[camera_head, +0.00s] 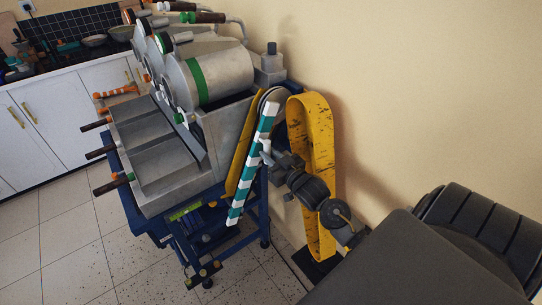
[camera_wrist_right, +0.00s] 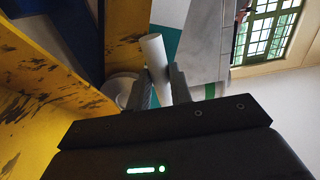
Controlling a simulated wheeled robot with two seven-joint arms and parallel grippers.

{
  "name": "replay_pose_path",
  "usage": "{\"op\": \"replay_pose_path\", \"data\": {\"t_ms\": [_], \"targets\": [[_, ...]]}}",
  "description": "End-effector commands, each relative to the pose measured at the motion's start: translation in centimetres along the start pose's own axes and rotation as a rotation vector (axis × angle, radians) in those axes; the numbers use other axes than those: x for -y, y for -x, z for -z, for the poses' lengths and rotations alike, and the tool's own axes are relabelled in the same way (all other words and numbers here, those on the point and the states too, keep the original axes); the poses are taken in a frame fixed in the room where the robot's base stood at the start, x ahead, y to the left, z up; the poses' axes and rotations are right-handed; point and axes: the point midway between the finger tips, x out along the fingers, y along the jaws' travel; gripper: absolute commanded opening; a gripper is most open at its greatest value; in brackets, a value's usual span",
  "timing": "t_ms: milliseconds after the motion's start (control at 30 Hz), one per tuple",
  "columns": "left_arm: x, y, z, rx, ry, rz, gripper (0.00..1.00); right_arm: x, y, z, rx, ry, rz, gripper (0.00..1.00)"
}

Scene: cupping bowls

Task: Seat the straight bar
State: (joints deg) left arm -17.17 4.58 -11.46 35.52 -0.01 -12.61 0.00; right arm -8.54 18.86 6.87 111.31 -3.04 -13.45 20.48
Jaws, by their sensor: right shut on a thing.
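The straight bar (camera_head: 240,183), banded in green and white, stands tilted at the right end of the grey machine, its top leaning right. My right gripper (camera_head: 270,157) is at its right side, around mid-height. In the right wrist view, its fingers (camera_wrist_right: 159,88) are shut on a white round stub (camera_wrist_right: 156,58). The stub points at the bar's green and white face (camera_wrist_right: 166,38) and seems to belong to it, though the joint is not clear. I cannot tell whether the bar touches the machine. My left gripper is not in view.
A yellow loop-shaped guard (camera_head: 322,150) stands by the wall, close behind my right gripper; it fills the left of the wrist view (camera_wrist_right: 35,70). A yellow strip (camera_head: 243,150) lies beside the bar. The grey machine (camera_head: 160,165) with several drums stands on a blue frame (camera_head: 262,205).

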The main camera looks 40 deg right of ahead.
Motion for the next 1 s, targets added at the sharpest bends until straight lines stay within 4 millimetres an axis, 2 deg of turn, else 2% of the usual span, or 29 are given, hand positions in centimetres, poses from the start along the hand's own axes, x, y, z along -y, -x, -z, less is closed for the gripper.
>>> {"op": "replay_pose_path", "data": {"t_ms": [533, 1000], "targets": [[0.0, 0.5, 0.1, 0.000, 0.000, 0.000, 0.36, 0.0, -0.1, 0.1, -0.002, 0.000, 0.000, 0.00], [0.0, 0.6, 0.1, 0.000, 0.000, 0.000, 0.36, 0.0, -1.2, 0.0, -0.002, 0.000, 0.000, 0.00]]}}
